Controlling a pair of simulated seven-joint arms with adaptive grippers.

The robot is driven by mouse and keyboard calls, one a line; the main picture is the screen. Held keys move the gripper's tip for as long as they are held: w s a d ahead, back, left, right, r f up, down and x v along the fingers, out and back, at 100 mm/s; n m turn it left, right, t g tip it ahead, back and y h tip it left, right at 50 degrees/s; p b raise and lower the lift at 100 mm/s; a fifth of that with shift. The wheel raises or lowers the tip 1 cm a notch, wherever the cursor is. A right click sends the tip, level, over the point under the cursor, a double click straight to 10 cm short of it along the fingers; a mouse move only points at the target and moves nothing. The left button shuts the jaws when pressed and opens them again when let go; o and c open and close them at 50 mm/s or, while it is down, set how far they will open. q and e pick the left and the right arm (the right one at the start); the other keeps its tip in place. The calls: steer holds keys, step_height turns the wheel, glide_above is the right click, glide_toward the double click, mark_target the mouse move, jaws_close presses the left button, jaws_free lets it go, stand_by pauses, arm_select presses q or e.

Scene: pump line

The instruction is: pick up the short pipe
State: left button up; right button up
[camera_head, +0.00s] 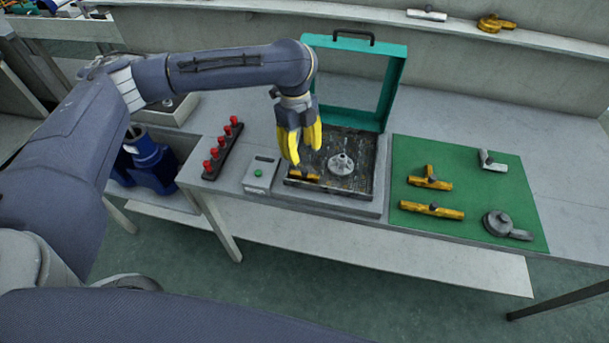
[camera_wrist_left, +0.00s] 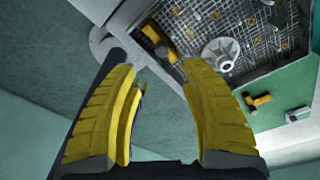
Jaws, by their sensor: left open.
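My left gripper (camera_head: 304,152) is open and empty, its yellow fingers pointing down above the front left part of the dark work tray (camera_head: 338,205). A small yellow pipe piece (camera_head: 304,176) lies in that tray near its front edge, just below the fingertips and partly hidden in the head view. In the left wrist view the yellow piece (camera_wrist_left: 158,42) shows beyond the open fingers (camera_wrist_left: 160,70), apart from them. I cannot tell for sure which piece is the short pipe. My right gripper is not in view.
A grey flanged part (camera_head: 341,163) sits in the tray. An upright green lid frame (camera_head: 398,75) stands behind. A green mat (camera_head: 465,180) at right holds yellow and grey fittings. A button box (camera_head: 260,174) and a rack of red knobs (camera_head: 222,150) stand at left.

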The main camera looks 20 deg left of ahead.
mark_target(304, 169)
arm_select(q)
steer(key=shift+d+f, duration=0.2)
steer(key=shift+f, duration=1.9)
steer(key=shift+d+f, duration=0.2)
steer(key=shift+f, duration=1.9)
steer(key=shift+c, duration=0.5)
jaws_close()
